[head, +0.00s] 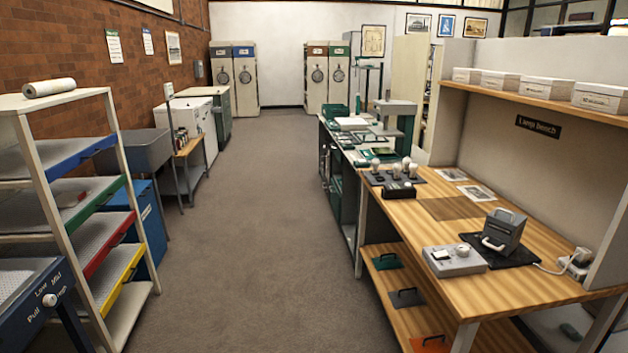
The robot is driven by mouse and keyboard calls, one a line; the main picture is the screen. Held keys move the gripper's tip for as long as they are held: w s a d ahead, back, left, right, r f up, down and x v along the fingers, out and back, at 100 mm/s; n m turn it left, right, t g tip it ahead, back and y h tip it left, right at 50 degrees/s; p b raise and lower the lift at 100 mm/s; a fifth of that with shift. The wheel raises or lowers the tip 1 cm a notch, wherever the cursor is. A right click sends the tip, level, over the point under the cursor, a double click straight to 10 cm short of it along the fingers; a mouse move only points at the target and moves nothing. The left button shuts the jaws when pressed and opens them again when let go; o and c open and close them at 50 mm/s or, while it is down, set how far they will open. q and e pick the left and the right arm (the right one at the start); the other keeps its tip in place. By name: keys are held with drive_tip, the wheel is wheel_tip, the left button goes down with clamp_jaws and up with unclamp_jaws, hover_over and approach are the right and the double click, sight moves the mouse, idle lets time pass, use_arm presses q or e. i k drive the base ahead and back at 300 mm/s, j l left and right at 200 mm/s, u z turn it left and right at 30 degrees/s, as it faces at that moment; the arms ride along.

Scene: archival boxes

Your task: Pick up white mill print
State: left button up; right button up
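No print can be surely told as the white mill print from here. Two small white-edged prints lie flat on the wooden bench at right, a farther one (451,175) and a nearer one (477,193). Their pictures are too small to make out. A white-bordered picture (173,47) hangs on the brick wall at left, and a pale framed print (418,23) hangs on the back wall. Neither of my grippers is in view.
A grey carpet aisle (265,200) runs clear up the middle. A shelf rack (95,200) with coloured edges stands at left. The wooden bench (400,212) at right holds a grey control box (455,262) and a dark lamp device (503,233). White boxes (545,86) line the shelf above.

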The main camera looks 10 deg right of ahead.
sight(449, 175)
drive_tip(key=i, duration=1.5)
drive_tip(key=i+j+z, duration=0.15)
drive_tip(key=i+z, duration=0.3)
drive_tip(key=i+j+z, duration=0.4)
drive_tip(key=i, duration=0.2)
drive_tip(key=i+j+z, duration=0.15)
drive_tip(key=z, duration=0.2)
drive_tip(key=i+j+z, duration=0.2)
drive_tip(key=z, duration=0.15)
drive_tip(key=i+j+z, duration=0.15)
drive_tip(key=j+z, duration=0.2)
drive_tip(key=i+j+z, duration=0.15)
drive_tip(key=j+z, duration=0.15)
drive_tip(key=i+j+z, duration=0.1)
drive_tip(key=j+z, duration=0.2)
drive_tip(key=j, duration=0.1)
